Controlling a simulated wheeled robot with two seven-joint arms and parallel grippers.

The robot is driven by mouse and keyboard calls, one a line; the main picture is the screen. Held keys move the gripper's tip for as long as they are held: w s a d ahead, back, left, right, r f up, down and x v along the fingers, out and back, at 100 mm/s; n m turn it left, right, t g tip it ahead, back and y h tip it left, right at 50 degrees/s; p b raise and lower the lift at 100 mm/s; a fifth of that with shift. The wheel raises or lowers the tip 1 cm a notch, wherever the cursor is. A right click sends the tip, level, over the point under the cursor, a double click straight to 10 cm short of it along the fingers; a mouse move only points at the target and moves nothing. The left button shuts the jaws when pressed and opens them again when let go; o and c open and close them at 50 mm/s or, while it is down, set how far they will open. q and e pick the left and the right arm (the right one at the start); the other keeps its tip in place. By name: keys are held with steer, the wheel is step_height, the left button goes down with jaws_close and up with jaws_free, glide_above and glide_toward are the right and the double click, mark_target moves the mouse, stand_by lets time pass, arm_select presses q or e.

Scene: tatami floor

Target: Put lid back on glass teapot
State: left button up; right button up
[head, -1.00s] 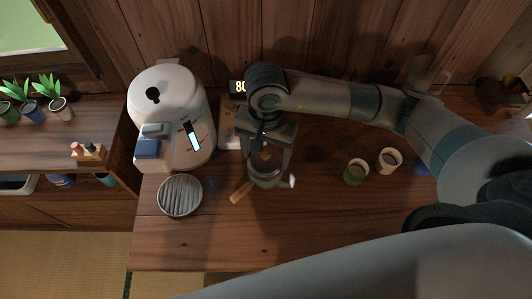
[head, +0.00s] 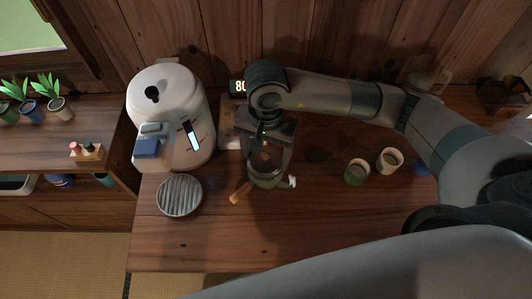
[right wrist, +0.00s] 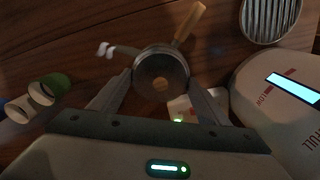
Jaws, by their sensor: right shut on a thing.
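The glass teapot (head: 267,181) stands on the wooden table below my right gripper, with its wooden handle (head: 240,192) to the front left and its pale spout (head: 292,182) to the right. My right gripper (head: 267,158) points down over it and is shut on the round lid. In the right wrist view the lid (right wrist: 162,72) lies between the fingertips, with a wooden knob (right wrist: 160,85) in its middle. The lid covers most of the teapot there; I cannot tell whether it touches the rim. My left gripper is not in view.
A white water boiler (head: 180,100) stands left of the teapot, with a round slatted tray (head: 180,195) in front of it. A green cup (head: 356,172) and a pale cup (head: 390,160) stand to the right. The table's front is clear.

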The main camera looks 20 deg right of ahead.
stand_by(0.3)
stand_by(0.5)
steer(key=o, duration=1.1)
steer(key=shift+o, duration=1.2)
steer(key=shift+r+p, duration=0.8)
steer(key=shift+r, duration=2.7)
jaws_close()
